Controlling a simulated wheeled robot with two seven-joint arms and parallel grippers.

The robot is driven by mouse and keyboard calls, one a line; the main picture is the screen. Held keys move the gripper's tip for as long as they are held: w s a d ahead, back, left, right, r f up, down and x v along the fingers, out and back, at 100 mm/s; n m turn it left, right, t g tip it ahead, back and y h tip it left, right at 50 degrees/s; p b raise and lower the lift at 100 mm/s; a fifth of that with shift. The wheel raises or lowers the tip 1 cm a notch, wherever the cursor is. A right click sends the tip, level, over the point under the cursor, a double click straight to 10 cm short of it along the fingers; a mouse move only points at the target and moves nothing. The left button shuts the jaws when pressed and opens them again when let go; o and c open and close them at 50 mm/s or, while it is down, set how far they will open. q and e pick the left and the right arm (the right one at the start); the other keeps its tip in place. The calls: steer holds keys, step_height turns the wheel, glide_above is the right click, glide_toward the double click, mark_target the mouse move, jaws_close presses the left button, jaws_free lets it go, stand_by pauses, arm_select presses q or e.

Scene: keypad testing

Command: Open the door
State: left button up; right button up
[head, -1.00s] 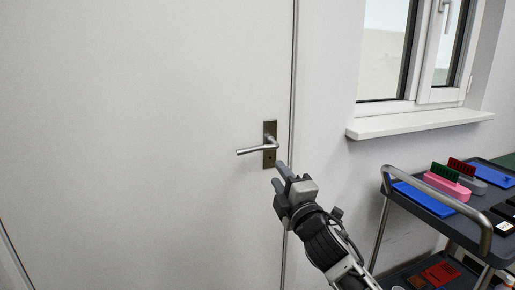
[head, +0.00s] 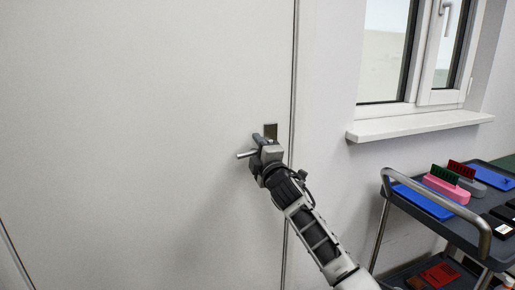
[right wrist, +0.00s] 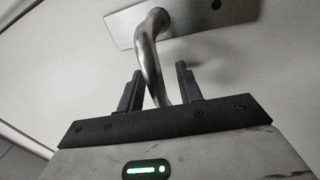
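The white door (head: 140,140) fills the left of the head view and looks shut in its frame. My right gripper (head: 264,137) is at the handle. Its fingers (right wrist: 160,88) are open on both sides of the lever, with gaps visible. My left gripper is not in view.
A dark cart (head: 455,228) with a metal rail stands at the right, holding brushes and blue trays. A window with a white sill (head: 420,126) is above it. The space before the door's left part is clear.

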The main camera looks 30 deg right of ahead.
jaws_close()
steer(key=shift+f, duration=0.1)
steer(key=shift+s+d+f+n+y, duration=0.1)
steer(key=shift+f+n+y, duration=0.45)
steer(key=shift+n, duration=0.95)
steer(key=shift+d+f+n+y, duration=0.15)
steer(key=shift+f+n+y, duration=0.4)
steer(key=shift+n, duration=0.95)
steer(key=shift+s+d+f+n+y, duration=0.1)
steer(key=shift+f+n+y, duration=0.4)
steer(key=shift+n, duration=1)
steer(key=shift+f, duration=0.2)
